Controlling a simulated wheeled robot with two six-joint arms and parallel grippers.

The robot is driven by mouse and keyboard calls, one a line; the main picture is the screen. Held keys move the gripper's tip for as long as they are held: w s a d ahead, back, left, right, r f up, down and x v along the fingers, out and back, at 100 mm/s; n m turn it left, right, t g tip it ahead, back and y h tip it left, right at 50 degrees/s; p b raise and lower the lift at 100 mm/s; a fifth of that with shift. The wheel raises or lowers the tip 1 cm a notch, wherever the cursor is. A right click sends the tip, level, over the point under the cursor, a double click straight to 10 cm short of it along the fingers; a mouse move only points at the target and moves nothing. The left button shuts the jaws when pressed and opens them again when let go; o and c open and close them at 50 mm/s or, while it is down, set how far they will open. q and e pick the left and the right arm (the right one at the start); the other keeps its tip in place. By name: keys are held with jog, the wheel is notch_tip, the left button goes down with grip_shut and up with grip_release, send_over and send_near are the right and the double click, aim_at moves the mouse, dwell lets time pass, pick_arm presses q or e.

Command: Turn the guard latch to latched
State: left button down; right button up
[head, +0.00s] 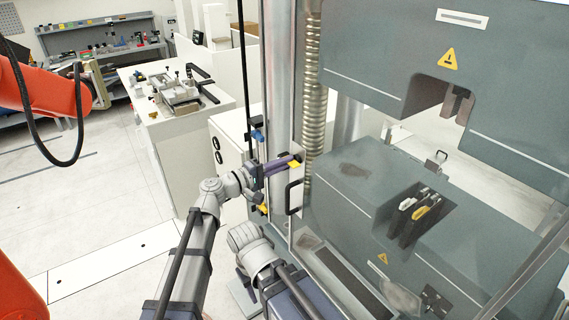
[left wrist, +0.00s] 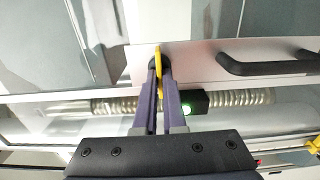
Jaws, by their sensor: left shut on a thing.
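The guard latch (left wrist: 158,64) is a small yellow lever on the light frame of the guard door, and its yellow tip also shows in the head view (head: 295,164). My left gripper (head: 291,162) reaches up to it from the left. In the left wrist view, the purple fingers of my left gripper (left wrist: 159,84) are closed on the yellow lever, one on each side. A black box with a lit green lamp (left wrist: 189,104) sits just beside the fingers. The latch's pivot is partly hidden by the fingers. My right gripper does not show.
A black door handle (head: 292,197) is just below the latch in the head view; it also shows in the left wrist view (left wrist: 265,67). The grey testing machine (head: 360,185) stands behind the clear guard. A white bench (head: 180,125) with a fixture is at the back left.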

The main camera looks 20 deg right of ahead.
pick_arm(q)
jog(key=c, duration=1)
grip_release()
jog(key=shift+a, duration=0.1)
jog(key=v, duration=0.7)
jog(key=shift+a, duration=0.3)
jog(key=shift+s, duration=0.15)
